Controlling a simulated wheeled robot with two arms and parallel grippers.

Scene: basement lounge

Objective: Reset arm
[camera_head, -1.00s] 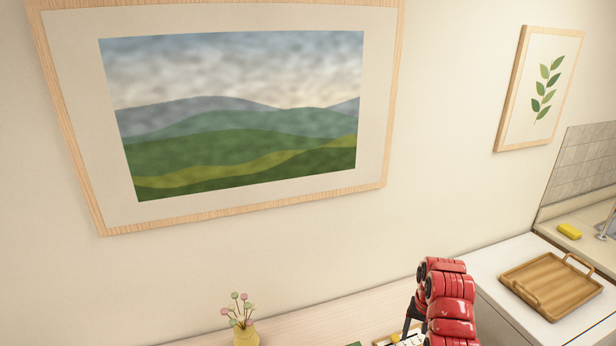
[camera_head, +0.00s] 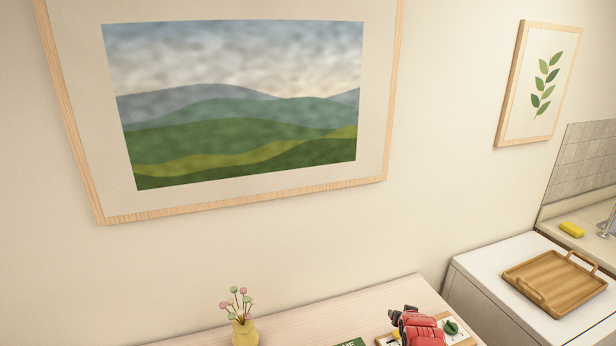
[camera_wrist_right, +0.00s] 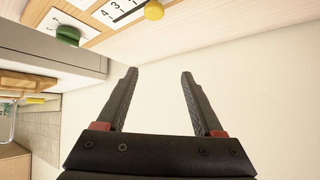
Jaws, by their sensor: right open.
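My right gripper (camera_wrist_right: 158,100) shows in the right wrist view with its two dark fingers spread apart and nothing between them. Behind the fingers is plain pale wall. My left gripper is not in either view.
A wooden table (camera_head: 300,328) holds a yellow vase of flowers (camera_head: 243,332), a dark green item (camera_head: 350,342) and a board with a green knob (camera_head: 451,327). A wooden tray (camera_head: 553,282) sits on a white cabinet (camera_head: 480,270). A yellow sponge (camera_head: 572,229) lies beyond.

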